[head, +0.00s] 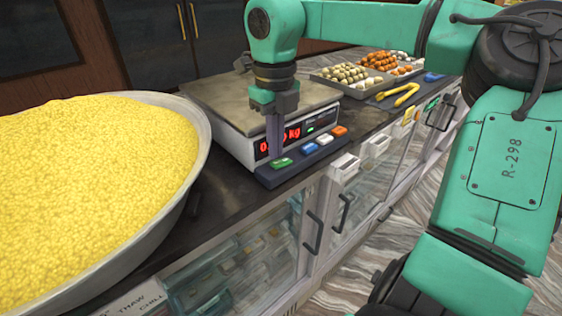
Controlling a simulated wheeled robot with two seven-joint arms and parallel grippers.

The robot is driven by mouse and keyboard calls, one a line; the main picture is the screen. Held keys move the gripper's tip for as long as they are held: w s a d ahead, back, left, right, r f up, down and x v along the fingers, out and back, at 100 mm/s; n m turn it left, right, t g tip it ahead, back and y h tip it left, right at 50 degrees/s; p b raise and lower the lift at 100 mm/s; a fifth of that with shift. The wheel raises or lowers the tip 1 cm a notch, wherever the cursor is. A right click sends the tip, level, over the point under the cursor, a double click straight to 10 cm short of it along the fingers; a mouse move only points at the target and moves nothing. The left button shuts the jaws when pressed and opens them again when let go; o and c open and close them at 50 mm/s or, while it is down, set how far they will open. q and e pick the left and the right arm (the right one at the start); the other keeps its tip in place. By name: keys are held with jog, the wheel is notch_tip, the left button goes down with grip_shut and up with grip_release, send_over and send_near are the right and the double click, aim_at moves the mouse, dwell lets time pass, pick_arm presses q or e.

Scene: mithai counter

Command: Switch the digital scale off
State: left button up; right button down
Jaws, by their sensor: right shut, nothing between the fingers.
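The digital scale (239,145) stands on the dark counter, with a bare flat metal pan (235,100) on top. Its red display (293,133) is lit and shows digits and "kg", partly hidden behind my right gripper. A dark strip in front of the scale carries a green button (282,162), a blue button (308,148), a white button (325,138) and an orange button (339,130). My right gripper (276,154) points down, shut and empty, with its tips at the green button. I cannot tell whether they touch it. My left gripper is out of view.
A large metal bowl (196,185) heaped with yellow grains (85,180) stands at the left. Trays of sweets (345,83) and yellow tongs (399,94) lie further back on the counter. Glass-fronted cabinets with handles (312,232) are below the front edge.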

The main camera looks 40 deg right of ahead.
aim_at(276, 163)
jog(key=shift+f+b, duration=0.7)
jog(key=shift+f, duration=0.25)
dwell(0.3)
notch_tip(276, 163, up, 7)
jog(key=p, duration=0.6)
jog(key=shift+r, duration=0.1)
dwell(0.3)
